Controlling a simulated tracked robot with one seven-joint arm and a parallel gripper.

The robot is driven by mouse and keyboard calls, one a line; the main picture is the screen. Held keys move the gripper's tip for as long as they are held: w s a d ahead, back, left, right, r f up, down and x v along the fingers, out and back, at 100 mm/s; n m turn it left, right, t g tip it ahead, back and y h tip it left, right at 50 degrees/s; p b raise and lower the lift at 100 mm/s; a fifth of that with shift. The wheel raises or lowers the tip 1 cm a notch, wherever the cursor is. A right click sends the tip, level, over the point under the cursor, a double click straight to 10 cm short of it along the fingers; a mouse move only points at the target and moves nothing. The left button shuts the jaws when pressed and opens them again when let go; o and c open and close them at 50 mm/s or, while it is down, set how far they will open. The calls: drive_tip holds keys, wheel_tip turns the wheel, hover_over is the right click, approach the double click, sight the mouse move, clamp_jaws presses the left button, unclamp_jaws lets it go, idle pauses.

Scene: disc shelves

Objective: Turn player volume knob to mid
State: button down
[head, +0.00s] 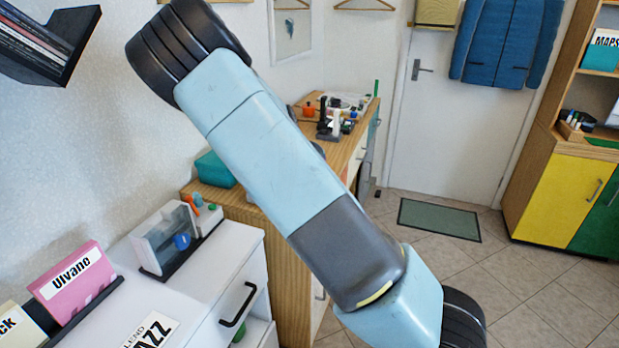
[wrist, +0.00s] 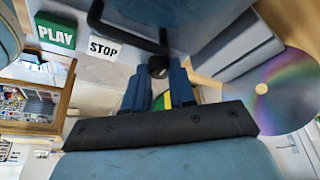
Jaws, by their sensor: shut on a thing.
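My gripper (wrist: 158,76) has its two blue fingers closed around a small round black knob (wrist: 158,66) in the wrist view. I take it to be the player's volume knob; its pointer and any scale marks cannot be made out. A green PLAY label (wrist: 56,34) and a white STOP label (wrist: 103,48) are to the left of the fingers. A shiny disc (wrist: 268,94) is to the right. In the head view my arm crosses the middle, and the gripper and knob are not seen there.
A black bar handle (wrist: 125,36) runs close above the fingers in the wrist view. In the head view, a white cabinet (head: 190,300) bears a pink "Ulvano" case (head: 75,284) and a clear box (head: 165,240). Tiled floor (head: 530,290) is open at the right.

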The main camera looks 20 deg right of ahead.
drive_tip(key=shift+s+d+m, duration=0.1)
drive_tip(key=shift+m, duration=0.2)
drive_tip(key=c, duration=1.2)
unclamp_jaws()
drive_tip(key=shift+a+r, duration=0.35)
drive_tip(key=shift+r, duration=0.2)
drive_tip(key=v, duration=1.2)
drive_tip(key=shift+w+r, duration=0.2)
drive_tip(key=shift+r, duration=0.05)
